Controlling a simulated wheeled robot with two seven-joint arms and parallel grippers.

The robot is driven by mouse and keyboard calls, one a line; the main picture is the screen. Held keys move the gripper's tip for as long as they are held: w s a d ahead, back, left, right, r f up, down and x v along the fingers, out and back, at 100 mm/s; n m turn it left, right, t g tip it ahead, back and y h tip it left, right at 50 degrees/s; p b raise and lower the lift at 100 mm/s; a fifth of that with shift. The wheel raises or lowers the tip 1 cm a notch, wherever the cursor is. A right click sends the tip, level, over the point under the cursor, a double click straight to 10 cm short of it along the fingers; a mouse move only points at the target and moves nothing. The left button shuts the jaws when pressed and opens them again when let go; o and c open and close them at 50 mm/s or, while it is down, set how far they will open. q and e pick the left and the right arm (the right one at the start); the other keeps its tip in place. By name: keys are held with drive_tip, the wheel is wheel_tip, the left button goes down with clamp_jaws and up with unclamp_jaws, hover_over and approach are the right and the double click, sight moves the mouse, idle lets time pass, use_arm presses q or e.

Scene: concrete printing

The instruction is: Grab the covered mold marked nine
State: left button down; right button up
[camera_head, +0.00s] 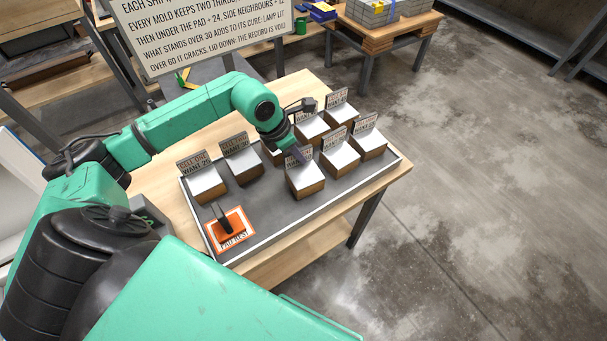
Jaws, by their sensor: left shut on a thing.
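Several wooden molds with white tops and small label cards stand on a grey tray (272,211) with a pale rim. My left gripper (300,156) reaches in over the tray from the upper left. It is shut at the back edge of the front middle mold (305,183), by its label card. The jaws and wrist hide part of that card and most of the mold behind. I cannot read a nine on any mold; the labels are too small. My right gripper is out of view.
Two molds stand left on the tray, one at the far left (206,186) and one beside it (241,169). An orange pad rest (241,237) with a dark upright piece lies at the front left corner. A large text sign (205,30) stands behind. Floor right of the table is clear.

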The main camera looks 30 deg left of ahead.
use_arm(q)
drive_tip(key=shift+r, duration=0.25)
